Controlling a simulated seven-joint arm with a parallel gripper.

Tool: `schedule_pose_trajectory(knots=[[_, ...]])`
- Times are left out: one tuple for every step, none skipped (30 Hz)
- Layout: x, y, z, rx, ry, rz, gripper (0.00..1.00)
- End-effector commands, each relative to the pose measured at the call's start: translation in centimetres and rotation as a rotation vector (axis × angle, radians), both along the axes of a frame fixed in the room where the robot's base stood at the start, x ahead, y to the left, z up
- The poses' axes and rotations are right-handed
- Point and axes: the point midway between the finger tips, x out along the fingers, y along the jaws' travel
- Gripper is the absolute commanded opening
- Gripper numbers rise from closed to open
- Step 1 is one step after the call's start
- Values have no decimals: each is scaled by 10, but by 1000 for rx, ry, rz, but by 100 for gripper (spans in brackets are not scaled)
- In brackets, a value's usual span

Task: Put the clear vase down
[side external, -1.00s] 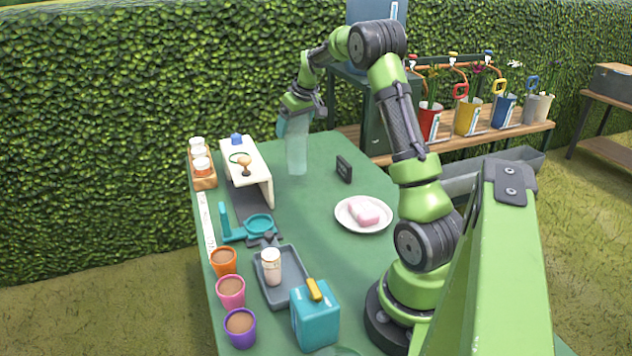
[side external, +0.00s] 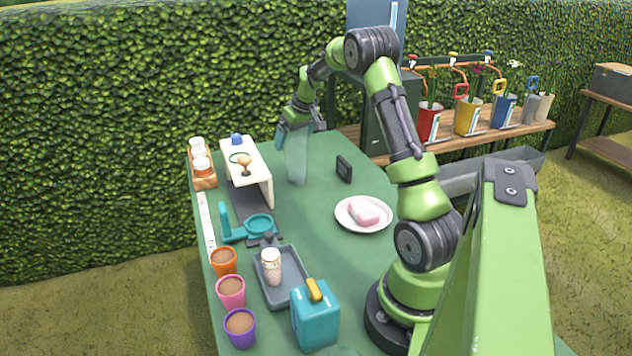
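The clear vase (side external: 296,164) is a tall, see-through, pale teal vessel at the far end of the green table (side external: 318,215), right of the white stand. It is roughly upright with a slight lean. My gripper (side external: 297,128) is around its upper part and looks shut on it. The fingers partly hide the vase's top. The base is at or very near the tabletop; I cannot tell whether it touches.
A small dark block (side external: 344,169) stands just right of the vase. The white stand (side external: 262,182) is to its left. A white plate (side external: 347,226) with a pink block (side external: 364,211) is nearer. The table between them is clear.

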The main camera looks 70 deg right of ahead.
Motion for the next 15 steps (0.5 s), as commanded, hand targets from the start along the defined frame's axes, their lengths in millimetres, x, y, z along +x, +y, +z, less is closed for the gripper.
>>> schedule_pose_trajectory(knots=[[0, 0, 1, 0, 0, 0, 100], [0, 0, 1, 0, -1, 0, 100], [0, 0, 3, -2, -1, 1, 100], [0, 0, 6, -2, -1, 1, 100], [-1, 0, 8, -2, -2, 1, 100], [-3, 1, 13, -2, -3, 0, 100], [-4, 2, 18, -2, -3, 0, 100], [-6, 2, 23, -3, -3, 1, 100], [-9, 4, 31, -4, -4, 0, 100], [-12, 5, 36, -4, -4, 0, 100], [-14, 6, 43, -4, -5, 0, 100], [-17, 7, 51, -4, -4, 0, 100], [-20, 8, 58, -4, -4, 0, 100], [-22, 9, 64, -4, -4, -1, 100], [-25, 10, 72, -3, -4, 0, 100]])
